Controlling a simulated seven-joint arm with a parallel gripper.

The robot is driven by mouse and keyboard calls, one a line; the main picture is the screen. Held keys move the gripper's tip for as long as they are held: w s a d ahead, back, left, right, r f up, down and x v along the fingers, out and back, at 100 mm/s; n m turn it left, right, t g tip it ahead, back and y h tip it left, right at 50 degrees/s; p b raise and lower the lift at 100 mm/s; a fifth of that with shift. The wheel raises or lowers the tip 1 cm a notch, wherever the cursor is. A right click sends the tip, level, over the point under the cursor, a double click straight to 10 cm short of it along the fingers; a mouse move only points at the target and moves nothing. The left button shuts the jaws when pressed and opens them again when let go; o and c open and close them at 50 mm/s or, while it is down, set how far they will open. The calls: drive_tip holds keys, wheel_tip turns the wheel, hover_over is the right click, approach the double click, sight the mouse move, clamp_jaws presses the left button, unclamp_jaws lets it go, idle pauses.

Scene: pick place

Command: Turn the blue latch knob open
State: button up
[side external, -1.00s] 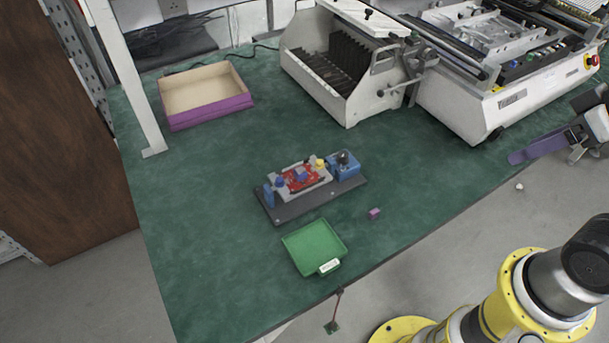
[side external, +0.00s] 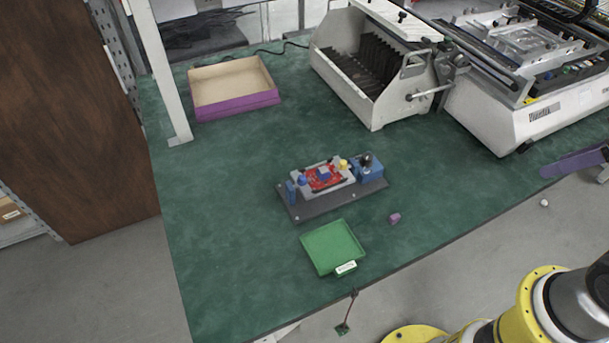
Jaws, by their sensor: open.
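A dark base plate (side external: 325,206) lies on the green table and carries a grey fixture with a red board (side external: 323,178) in it. A small blue knob (side external: 302,180) stands at the fixture's left end, beside a blue upright piece (side external: 291,190). A yellow knob (side external: 344,164) is at the fixture's right end. A blue block (side external: 369,174) with a dark knob on top stands on the plate's right end. The knob's turned angle is too small to tell. My gripper is not seen; nothing touches the fixture.
A green tray (side external: 333,247) and a small purple block (side external: 394,218) lie in front of the plate. A purple-sided box (side external: 237,104) and a white machine (side external: 380,112) stand behind. A purple flat piece (side external: 574,163) shows at the right edge. The table's left is clear.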

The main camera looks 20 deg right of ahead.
drive_tip(key=w+a+r+n+t+y, duration=0.1)
drive_tip(key=w+a+r+n+t, duration=0.1)
drive_tip(key=w+r, duration=0.6)
drive_tip(key=n+g+y, duration=0.2)
drive_tip(key=n+g, duration=0.2)
drive_tip(key=n, duration=0.2)
hover_over(302, 177)
drive_tip(key=s+d, duration=0.4)
drive_tip(key=s, duration=0.1)
wheel_tip(302, 177, down, 19)
drive_tip(key=x, duration=1.3)
drive_tip(key=shift+w+a, duration=0.1)
drive_tip(key=shift+w, duration=0.15)
drive_tip(key=shift+m, duration=0.3)
clamp_jaws()
